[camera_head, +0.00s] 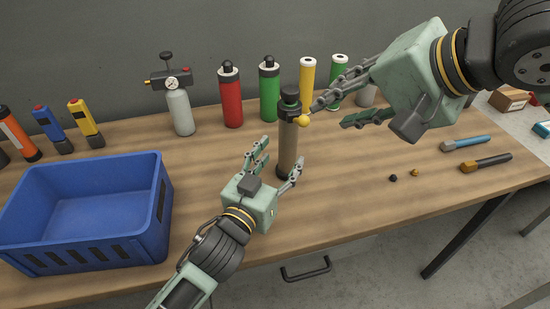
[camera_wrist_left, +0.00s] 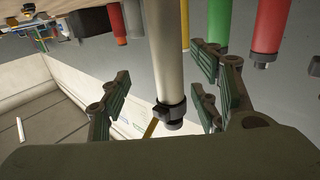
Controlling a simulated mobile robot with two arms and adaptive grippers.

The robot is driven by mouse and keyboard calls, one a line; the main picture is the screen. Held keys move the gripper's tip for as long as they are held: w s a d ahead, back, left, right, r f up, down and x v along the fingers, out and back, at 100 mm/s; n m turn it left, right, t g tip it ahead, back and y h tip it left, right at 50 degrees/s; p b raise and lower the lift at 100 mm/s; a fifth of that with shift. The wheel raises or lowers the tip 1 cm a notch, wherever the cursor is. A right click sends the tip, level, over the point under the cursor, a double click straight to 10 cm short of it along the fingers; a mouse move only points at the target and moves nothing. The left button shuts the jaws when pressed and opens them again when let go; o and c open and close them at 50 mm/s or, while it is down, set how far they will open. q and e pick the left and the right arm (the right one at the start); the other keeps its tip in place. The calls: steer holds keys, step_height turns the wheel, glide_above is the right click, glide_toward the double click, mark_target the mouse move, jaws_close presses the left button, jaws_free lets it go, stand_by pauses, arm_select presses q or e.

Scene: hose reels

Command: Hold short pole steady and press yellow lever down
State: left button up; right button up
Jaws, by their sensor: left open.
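The short pole (camera_head: 287,150) stands upright on the bench, brownish grey with a black collar and cap. The yellow lever (camera_head: 304,120) shows as a ball-like end at the right of the collar. My left gripper (camera_head: 279,156) is open low in front of the pole, its fingers pointing at it and spread to either side. In the left wrist view the pole (camera_wrist_left: 165,50) appears between the open fingers, with no clear contact. My right gripper (camera_head: 330,113) is open right of the pole; one fingertip is close to the lever, and contact cannot be told.
A blue crate (camera_head: 85,247) stands at the left front. A gauge bottle (camera_head: 180,111), a red cylinder (camera_head: 231,98) and a green cylinder (camera_head: 269,92) stand behind. A yellow tube (camera_head: 307,82) is close behind the pole. Tools and small knobs lie at the right.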

mark_target(285, 145)
arm_select(q)
steer(key=shift+w+a+r+y, duration=0.1)
steer(key=shift+w+a+y, duration=0.2)
steer(key=shift+a, duration=0.05)
steer(key=shift+w, duration=0.35)
steer(key=x, duration=0.7)
steer(key=shift+d, duration=0.1)
jaws_close()
arm_select(e)
jaws_close()
stand_by(0.5)
stand_by(0.4)
